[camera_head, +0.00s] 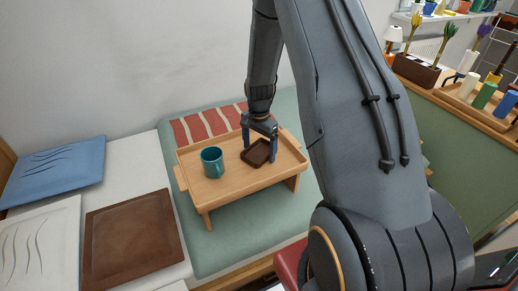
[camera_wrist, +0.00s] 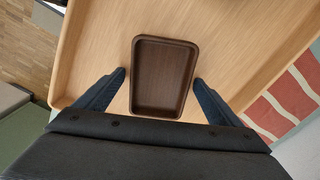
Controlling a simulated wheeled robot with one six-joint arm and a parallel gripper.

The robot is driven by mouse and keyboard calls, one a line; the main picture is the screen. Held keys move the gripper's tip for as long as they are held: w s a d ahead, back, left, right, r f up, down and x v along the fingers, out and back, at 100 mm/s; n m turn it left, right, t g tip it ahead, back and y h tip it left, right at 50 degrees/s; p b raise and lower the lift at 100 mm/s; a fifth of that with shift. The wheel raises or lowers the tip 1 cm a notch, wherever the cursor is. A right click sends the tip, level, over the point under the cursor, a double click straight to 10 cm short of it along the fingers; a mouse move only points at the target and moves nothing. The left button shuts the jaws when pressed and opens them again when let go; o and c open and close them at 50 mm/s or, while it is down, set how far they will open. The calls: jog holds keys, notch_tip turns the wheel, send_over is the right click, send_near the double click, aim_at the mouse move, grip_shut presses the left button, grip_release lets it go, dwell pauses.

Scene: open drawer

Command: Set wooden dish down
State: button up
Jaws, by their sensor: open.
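The wooden dish (camera_head: 257,153) is a small dark brown rectangular tray with a raised rim. It lies flat on the light wooden bed tray (camera_head: 215,189), to the right of a teal mug (camera_head: 212,162). My gripper (camera_head: 259,144) is directly over the dish. In the wrist view the dish (camera_wrist: 163,77) sits between the two fingertips (camera_wrist: 160,77), with a gap on each side. The jaws are open and the dish appears to rest on the bed tray.
The bed tray stands on short legs on a green blanket (camera_head: 230,240). A red and white striped cloth (camera_head: 205,122) lies behind it. A brown cushion (camera_head: 133,238), a white one (camera_head: 38,245) and a blue one (camera_head: 55,170) lie to the left. Shelves with plants and bottles stand at right.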

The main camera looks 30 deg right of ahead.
aim_at(259, 154)
notch_tip(259, 154, up, 12)
jog(key=b, duration=0.2)
jog(key=s+a+r+n, duration=0.2)
jog(key=s+a+n, duration=0.2)
jog(key=s, duration=0.4)
jog(key=s+a+r+n, duration=0.3)
jog(key=s+a+n, duration=0.1)
jog(key=s, duration=0.4)
jog(key=s+a+r+n, duration=0.2)
jog(key=s+a+n, duration=0.2)
jog(key=s, duration=0.4)
jog(key=shift+a+r+n, duration=0.15)
jog(key=shift+a+n, duration=0.1)
jog(key=shift+n, duration=0.25)
